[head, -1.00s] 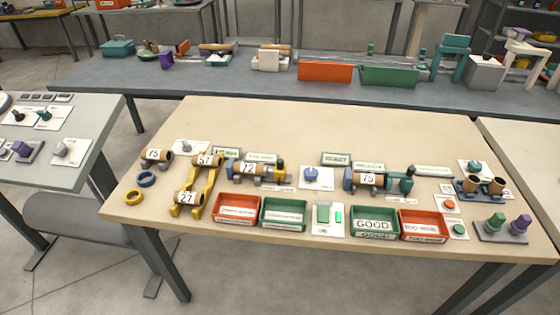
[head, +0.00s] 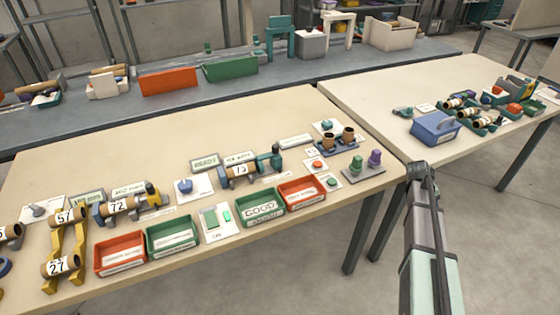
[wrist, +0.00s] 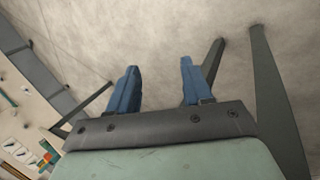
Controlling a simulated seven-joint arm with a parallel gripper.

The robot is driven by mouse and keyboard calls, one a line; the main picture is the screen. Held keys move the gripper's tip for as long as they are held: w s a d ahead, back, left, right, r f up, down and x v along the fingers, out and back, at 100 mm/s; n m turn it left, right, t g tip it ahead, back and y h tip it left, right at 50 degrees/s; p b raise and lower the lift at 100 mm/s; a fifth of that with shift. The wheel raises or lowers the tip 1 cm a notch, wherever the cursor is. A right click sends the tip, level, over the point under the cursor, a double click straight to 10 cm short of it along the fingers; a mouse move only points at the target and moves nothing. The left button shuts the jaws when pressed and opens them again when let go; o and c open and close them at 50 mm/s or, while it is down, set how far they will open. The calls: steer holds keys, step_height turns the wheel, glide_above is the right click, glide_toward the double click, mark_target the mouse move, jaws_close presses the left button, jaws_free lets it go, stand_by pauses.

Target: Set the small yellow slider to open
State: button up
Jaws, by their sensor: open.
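I cannot make out a slider for certain. A small yellow part (head: 152,194) sits at the right end of the blue winder (head: 118,208) that holds the tube marked 72, on the near beige table. Its setting is too small to read. My gripper (wrist: 156,88) shows in the wrist view with two blue fingers apart and nothing between them. It hangs over the bare floor, away from the winders. In the head view my arm stands at the lower right, past the table's right end; the fingers cannot be made out there.
Red and green trays (head: 120,253) line the table's front edge. A second winder (head: 239,174) with a tube stands farther right. A yellow stand (head: 66,255) holds tubes at left. A blue toolbox (head: 436,128) is on the right table (head: 380,90).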

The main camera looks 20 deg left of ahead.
steer(key=w+a+r+t+h, duration=0.15)
steer(key=w+r, duration=0.35)
steer(key=r, duration=0.7)
steer(key=w+a+r+n+t, duration=0.1)
steer(key=w+a+r, duration=0.3)
steer(key=r, duration=0.9)
steer(key=w+a+r+t, duration=0.15)
steer(key=w+r, duration=0.45)
steer(key=r, duration=0.6)
steer(key=a+r+n, duration=0.1)
steer(key=a+r, duration=0.4)
steer(key=a, duration=0.2)
steer(key=s+a+f+n+y, duration=0.2)
steer(key=s+a+n, duration=0.3)
steer(key=a, duration=1)
steer(key=s+a+f+n+g+y, duration=0.15)
steer(key=s+a, duration=0.55)
steer(key=a, duration=0.8)
steer(key=s+a+f+n+y, duration=0.2)
steer(key=s+a+n, duration=0.3)
steer(key=a, duration=0.9)
steer(key=n+g+y, duration=0.1)
steer(key=n+g, duration=0.3)
steer(key=n, duration=0.5)
glide_above(148, 185)
step_height(148, 185, down, 5)
step_height(148, 185, down, 13)
steer(key=shift+d+r, duration=0.1)
steer(key=shift+r, duration=0.05)
